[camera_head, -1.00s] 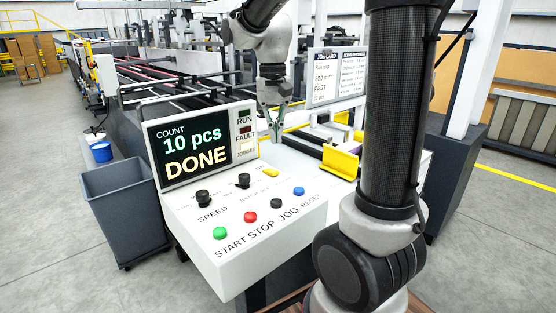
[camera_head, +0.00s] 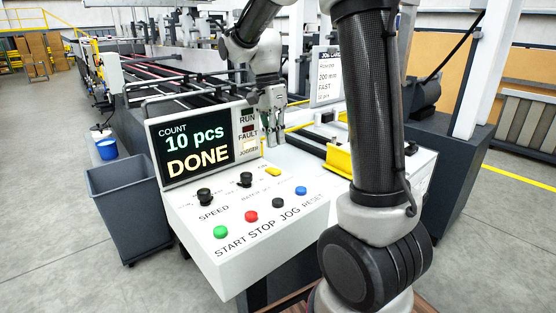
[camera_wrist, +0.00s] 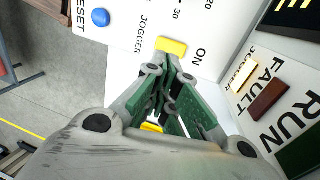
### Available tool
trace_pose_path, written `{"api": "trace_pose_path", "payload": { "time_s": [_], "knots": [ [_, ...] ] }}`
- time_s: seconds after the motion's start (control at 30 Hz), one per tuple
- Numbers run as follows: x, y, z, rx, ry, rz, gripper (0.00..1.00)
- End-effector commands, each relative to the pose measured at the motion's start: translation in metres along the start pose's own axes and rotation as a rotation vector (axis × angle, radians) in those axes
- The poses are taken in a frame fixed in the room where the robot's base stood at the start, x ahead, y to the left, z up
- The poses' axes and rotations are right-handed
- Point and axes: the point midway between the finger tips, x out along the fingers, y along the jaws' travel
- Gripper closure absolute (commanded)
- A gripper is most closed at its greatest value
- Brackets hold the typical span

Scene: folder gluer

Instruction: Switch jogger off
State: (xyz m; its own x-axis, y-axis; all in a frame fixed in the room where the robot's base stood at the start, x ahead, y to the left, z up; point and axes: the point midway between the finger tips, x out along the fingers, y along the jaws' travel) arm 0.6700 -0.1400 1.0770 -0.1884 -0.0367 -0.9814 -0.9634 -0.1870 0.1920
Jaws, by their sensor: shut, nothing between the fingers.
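The jogger switch is a small yellow rocker (camera_head: 272,171) on the sloped top of the white control panel (camera_head: 245,215). In the wrist view the yellow switch (camera_wrist: 172,46) lies between the words JOGGER and ON, just beyond my fingertips. My gripper (camera_head: 275,143) is shut and empty, behind the switch and beside the display. In the wrist view its green-sided fingers (camera_wrist: 170,78) point at the switch, and I cannot tell whether they touch it. The jogger lamp (camera_wrist: 243,73) glows pale yellow; it also shows in the head view (camera_head: 249,151). The display (camera_head: 195,148) reads 10 pcs DONE.
Two black knobs (camera_head: 204,195) (camera_head: 246,180) and the green (camera_head: 221,232), red (camera_head: 251,216), black (camera_head: 278,202) and blue (camera_head: 301,190) buttons share the panel. A yellow guide (camera_head: 338,160) stands to the right. A grey bin (camera_head: 127,205) stands left.

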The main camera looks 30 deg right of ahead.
Motion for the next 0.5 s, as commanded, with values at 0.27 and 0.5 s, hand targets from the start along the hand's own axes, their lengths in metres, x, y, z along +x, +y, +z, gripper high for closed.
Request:
{"api": "trace_pose_path", "payload": {
  "time_s": [0.27,0.5],
  "knots": [
    [0.050,0.001,0.000,0.000,-0.001,0.003,1.00],
    [0.065,0.000,0.000,-0.001,0.000,-0.001,1.00]
  ]
}}
